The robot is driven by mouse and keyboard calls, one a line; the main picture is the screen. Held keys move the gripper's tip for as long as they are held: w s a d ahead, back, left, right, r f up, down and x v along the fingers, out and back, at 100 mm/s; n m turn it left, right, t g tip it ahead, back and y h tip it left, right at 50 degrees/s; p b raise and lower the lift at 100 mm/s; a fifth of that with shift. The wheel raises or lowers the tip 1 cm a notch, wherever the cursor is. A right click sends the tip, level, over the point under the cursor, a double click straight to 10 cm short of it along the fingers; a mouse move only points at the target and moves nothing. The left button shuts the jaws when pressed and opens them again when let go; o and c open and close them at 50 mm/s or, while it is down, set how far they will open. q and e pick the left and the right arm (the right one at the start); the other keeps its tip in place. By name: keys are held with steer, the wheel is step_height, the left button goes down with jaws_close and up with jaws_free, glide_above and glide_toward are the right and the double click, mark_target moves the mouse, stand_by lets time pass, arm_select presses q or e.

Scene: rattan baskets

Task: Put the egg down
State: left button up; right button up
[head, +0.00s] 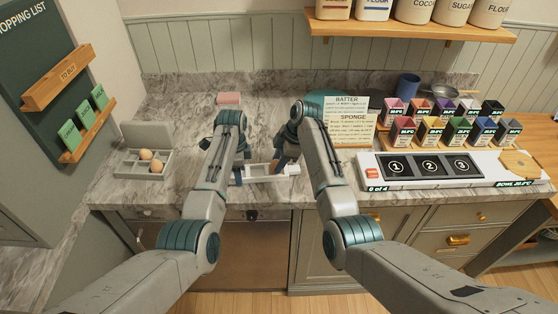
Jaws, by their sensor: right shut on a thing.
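My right gripper (283,165) is low over the counter near its front edge, beside a small white tray (262,171). It is shut on the egg, which its own wrist and fingers largely hide. My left gripper (239,172) is just left of it, at the left end of the white tray. Its fingers are seen from behind, so I cannot tell whether they are open. Two brown eggs, one (145,155) behind the other (157,166), sit in a grey divided tray (128,169) on the left of the counter.
Recipe cards (352,130) stand behind my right arm. At right are a numbered panel (430,167), several coloured boxes (433,130), a blue cup (408,86) and a pan (444,90).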

steer(key=shift+f, duration=0.2)
steer(key=o, duration=0.7)
steer(key=v, duration=1.2)
steer(key=shift+r, duration=0.15)
arm_select(q)
steer(key=o, duration=1)
steer(key=shift+o, duration=0.2)
